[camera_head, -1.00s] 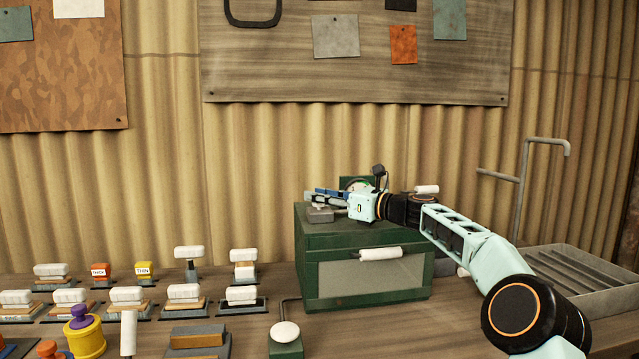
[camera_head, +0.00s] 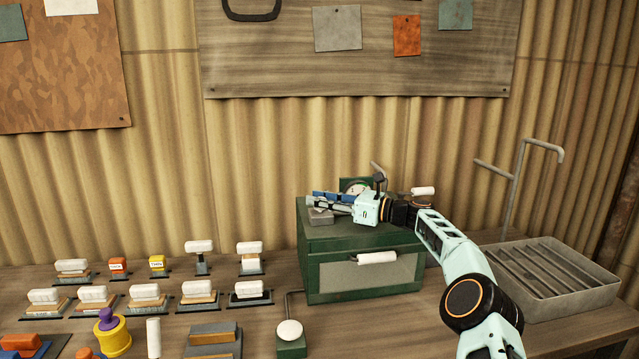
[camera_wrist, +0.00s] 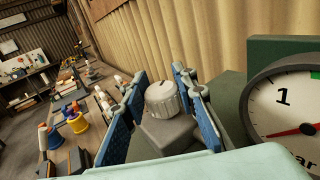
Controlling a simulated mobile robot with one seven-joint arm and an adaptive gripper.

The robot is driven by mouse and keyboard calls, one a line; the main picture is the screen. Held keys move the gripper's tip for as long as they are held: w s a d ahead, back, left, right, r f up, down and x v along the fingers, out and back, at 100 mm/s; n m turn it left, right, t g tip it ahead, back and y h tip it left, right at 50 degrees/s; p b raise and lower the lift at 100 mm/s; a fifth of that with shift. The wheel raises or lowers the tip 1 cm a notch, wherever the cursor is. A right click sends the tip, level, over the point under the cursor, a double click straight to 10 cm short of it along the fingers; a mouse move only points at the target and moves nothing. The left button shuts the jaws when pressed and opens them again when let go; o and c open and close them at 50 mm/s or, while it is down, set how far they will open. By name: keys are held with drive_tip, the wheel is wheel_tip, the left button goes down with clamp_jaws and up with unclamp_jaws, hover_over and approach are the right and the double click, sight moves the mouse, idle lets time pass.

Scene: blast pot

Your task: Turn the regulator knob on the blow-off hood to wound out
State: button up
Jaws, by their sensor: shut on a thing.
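The blow-off hood (camera_head: 345,240) is a dark green box with a glazed front and a white handle bar (camera_head: 377,258). The regulator knob (camera_wrist: 163,98) is pale grey, ribbed and round, with a short dark mark on top. It sits on a grey block (camera_wrist: 165,133) on the hood's top. My gripper (camera_head: 316,201) reaches over the hood from the right.
A round gauge (camera_wrist: 285,115) stands right beside my gripper, its red needle pointing left, below the 1. A grey ribbed tray (camera_head: 560,285) and bent pipe (camera_head: 518,190) are at the right. Several white-topped blocks (camera_head: 145,292) stand left. A white button (camera_head: 289,331) stands in front.

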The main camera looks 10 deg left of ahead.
drive_tip(key=shift+w+d+r+p, duration=0.15)
drive_tip(key=shift+r+p, duration=0.15)
drive_tip(key=shift+r, duration=0.1)
drive_tip(key=shift+w+d+r+p, duration=0.1)
drive_tip(key=shift+w+r+p, duration=0.05)
drive_tip(key=shift+r+p, duration=0.15)
drive_tip(key=shift+c, duration=0.2)
drive_tip(key=shift+f+p, duration=0.25)
drive_tip(key=shift+p, duration=0.25)
drive_tip(key=shift+d, duration=0.15)
drive_tip(key=o, duration=1.1)
drive_tip(key=shift+d, duration=0.15)
drive_tip(key=shift+o, duration=0.5)
drive_tip(key=shift+s+a+f, duration=0.15)
drive_tip(key=shift+a+f, duration=0.05)
drive_tip(key=shift+f, duration=0.1)
drive_tip(key=v, duration=1.2)
